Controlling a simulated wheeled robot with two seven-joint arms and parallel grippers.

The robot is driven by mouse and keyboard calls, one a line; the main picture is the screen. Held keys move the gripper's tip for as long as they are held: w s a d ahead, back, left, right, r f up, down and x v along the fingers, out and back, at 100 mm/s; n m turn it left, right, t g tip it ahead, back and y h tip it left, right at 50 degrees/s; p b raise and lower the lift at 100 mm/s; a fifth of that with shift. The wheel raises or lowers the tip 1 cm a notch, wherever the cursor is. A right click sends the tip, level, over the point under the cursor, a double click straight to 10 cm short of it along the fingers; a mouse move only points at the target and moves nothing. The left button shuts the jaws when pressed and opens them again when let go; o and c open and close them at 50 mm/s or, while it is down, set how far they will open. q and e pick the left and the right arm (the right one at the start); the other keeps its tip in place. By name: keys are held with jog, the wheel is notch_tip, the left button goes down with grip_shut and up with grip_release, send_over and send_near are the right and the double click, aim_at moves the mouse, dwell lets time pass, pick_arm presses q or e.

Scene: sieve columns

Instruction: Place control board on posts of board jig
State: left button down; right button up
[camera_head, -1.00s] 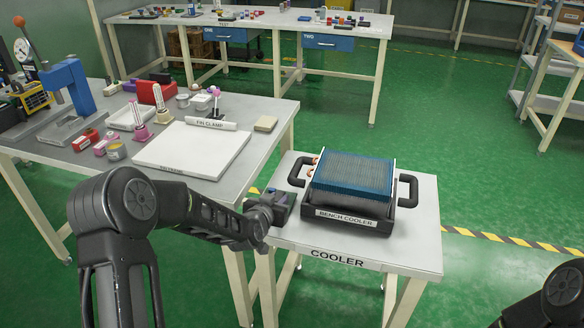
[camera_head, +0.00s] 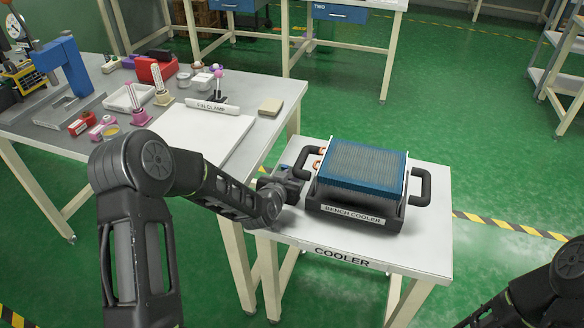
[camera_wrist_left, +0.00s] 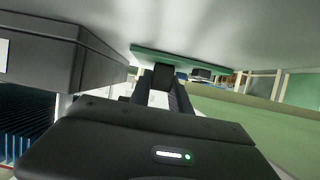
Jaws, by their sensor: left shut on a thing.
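My left gripper (camera_head: 291,180) is low over the left edge of the cooler table, beside the left handle of the bench cooler. In the left wrist view its fingers (camera_wrist_left: 165,78) are shut on a thin green board (camera_wrist_left: 188,60), seen almost edge-on. I take this to be the control board. It is close to a pale surface that looks like the tabletop; I cannot tell whether it touches. In the head view the board is hidden behind the gripper. I cannot make out the board jig or its posts. My right gripper is out of view.
The bench cooler (camera_head: 352,215), with blue fins and black handles, stands on the white cooler table (camera_head: 425,240). The bench at left (camera_head: 268,128) holds a white pad (camera_head: 190,140), a blue press (camera_head: 68,68) and small parts. Green floor is clear at right.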

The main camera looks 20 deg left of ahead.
pick_arm(q)
jog(key=shift+s+a+r, duration=0.1)
jog(key=shift+s+r, duration=0.05)
jog(key=shift+s, duration=0.1)
jog(key=shift+f, duration=0.2)
jog(key=c, duration=1.2)
grip_release()
jog(key=shift+r, duration=0.1)
jog(key=shift+r, duration=0.15)
jog(key=v, duration=1.2)
